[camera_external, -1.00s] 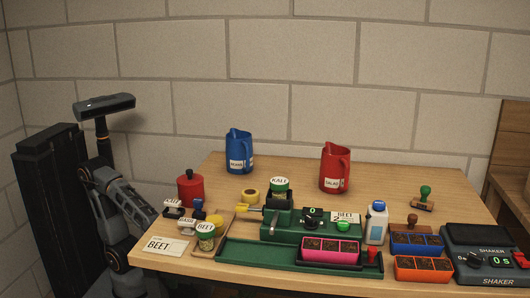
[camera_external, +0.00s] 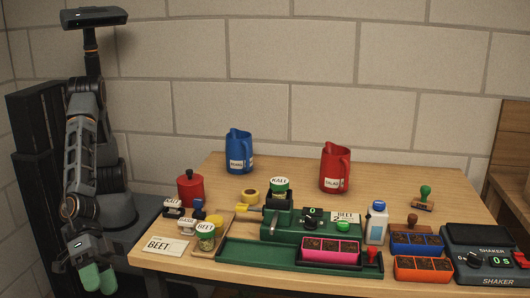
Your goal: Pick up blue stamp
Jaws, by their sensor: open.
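The blue stamp (camera_external: 199,205) stands near the left end of the table, among small labelled containers. Only its blue upper part shows clearly; its lower part is hidden by the things in front. My gripper (camera_external: 98,279) hangs low at the far left, off the table's left edge, with its green fingertips pointing down. It is open with nothing visible in it and is well apart from the stamp.
A red canister (camera_external: 190,190) stands behind the stamp, and a BEET seed jar (camera_external: 206,236) in front. A BEET card (camera_external: 168,245) lies at the near left corner.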

